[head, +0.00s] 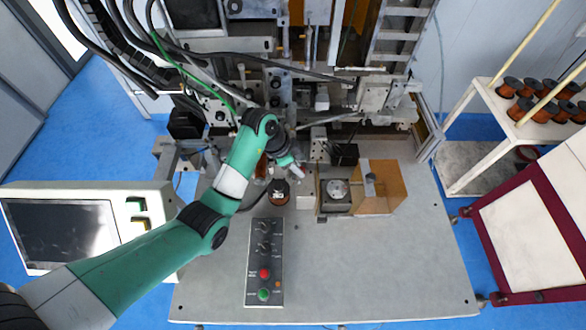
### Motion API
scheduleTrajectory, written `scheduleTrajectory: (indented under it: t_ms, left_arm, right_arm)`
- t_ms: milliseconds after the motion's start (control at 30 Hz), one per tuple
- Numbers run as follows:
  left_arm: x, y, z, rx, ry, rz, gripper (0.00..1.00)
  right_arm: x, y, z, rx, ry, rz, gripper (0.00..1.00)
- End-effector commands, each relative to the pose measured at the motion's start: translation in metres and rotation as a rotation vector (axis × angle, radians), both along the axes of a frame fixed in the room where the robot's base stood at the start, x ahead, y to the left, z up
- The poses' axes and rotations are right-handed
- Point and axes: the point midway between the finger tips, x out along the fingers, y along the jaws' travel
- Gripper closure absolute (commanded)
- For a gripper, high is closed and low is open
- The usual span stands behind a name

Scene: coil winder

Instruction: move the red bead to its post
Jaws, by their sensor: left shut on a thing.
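My left arm reaches in from the lower left over the machine's table. My left gripper (297,172) is shut near the back of the table, left of the small square block with a round metal top. It is shut on the red bead, which is too small and too covered by the fingers to make out clearly. The post for the bead cannot be told apart from the small machine parts around the gripper. My right gripper is not in view.
A copper-wound spool (278,192) stands just below the gripper. A round-topped block (337,189) and an orange clear cover (384,187) are to its right. A control box (264,262) with red and green buttons lies in front. The table's right front (400,265) is bare.

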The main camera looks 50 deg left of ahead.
Motion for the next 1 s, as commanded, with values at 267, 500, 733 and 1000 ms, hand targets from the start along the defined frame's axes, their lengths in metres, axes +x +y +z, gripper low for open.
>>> scheduleTrajectory:
  t_ms: [267,500,733,1000]
  left_arm:
    - [-0.001,0.000,-0.034,-0.001,0.001,0.001,1.00]
    - [-0.001,0.000,-0.048,0.000,0.000,0.000,1.00]
    - [-0.001,0.000,-0.046,0.000,0.000,0.000,1.00]
    - [-0.001,0.000,-0.047,0.000,0.000,0.000,1.00]
  right_arm:
    - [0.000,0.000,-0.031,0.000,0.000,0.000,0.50]
    - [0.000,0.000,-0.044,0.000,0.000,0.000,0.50]
    - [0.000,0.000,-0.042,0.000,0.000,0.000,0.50]
    - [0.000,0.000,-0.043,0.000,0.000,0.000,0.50]
